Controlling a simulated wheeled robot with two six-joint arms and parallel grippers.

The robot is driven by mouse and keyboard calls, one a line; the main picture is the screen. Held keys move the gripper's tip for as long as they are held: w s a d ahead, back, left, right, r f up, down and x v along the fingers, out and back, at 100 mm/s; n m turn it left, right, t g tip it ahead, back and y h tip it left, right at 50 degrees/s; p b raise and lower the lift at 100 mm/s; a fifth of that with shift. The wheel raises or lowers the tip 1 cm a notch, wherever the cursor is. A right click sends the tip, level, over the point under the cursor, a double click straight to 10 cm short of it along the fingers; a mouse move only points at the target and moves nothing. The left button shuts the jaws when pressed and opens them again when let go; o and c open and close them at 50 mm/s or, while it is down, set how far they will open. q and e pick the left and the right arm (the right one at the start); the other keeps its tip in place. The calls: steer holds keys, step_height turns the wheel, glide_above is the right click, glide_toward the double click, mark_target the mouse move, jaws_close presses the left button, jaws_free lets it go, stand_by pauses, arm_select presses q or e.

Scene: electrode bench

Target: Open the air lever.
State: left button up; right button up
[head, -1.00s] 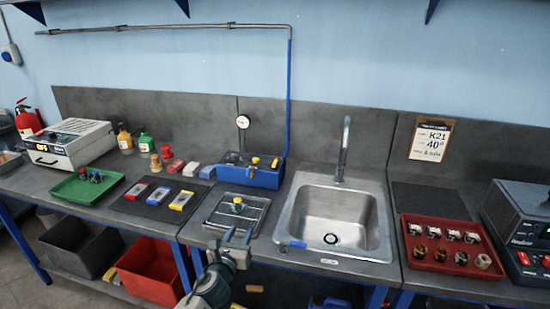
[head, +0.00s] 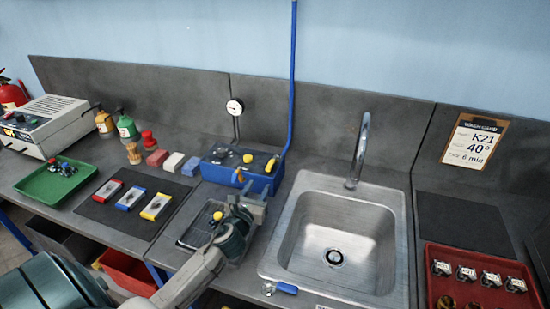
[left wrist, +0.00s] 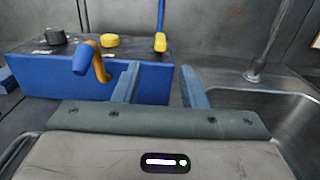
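A blue box (head: 226,177) stands at the back of the bench, left of the sink. A short yellow lever (head: 270,165) is on its top right, by the foot of the blue pipe (head: 291,90). It also shows in the left wrist view (left wrist: 160,41). An orange spout with a blue end (left wrist: 92,60) sticks out of the box front. I cannot tell for sure which is the air lever. My left gripper (head: 254,203) is in front of the box, apart from it. In the left wrist view its fingers (left wrist: 158,88) are open with nothing between them.
The steel sink (head: 383,270) with its tall tap (head: 358,150) is right of my gripper. A wire-grid tray (head: 190,238) lies below the gripper. A blue handle (head: 286,288) is at the sink's front edge. A round gauge (head: 234,107) is behind the box.

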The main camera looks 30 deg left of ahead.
mark_target(268, 170)
arm_select(q)
steer(key=p+x, duration=0.1)
steer(key=x, duration=0.3)
steer(key=p+x, duration=0.1)
steer(key=x, duration=0.3)
steer(key=shift+w+r, duration=0.2)
steer(key=shift+w+a+r, duration=0.15)
steer(key=shift+w, duration=0.5)
steer(key=shift+w, duration=0.1)
jaws_close()
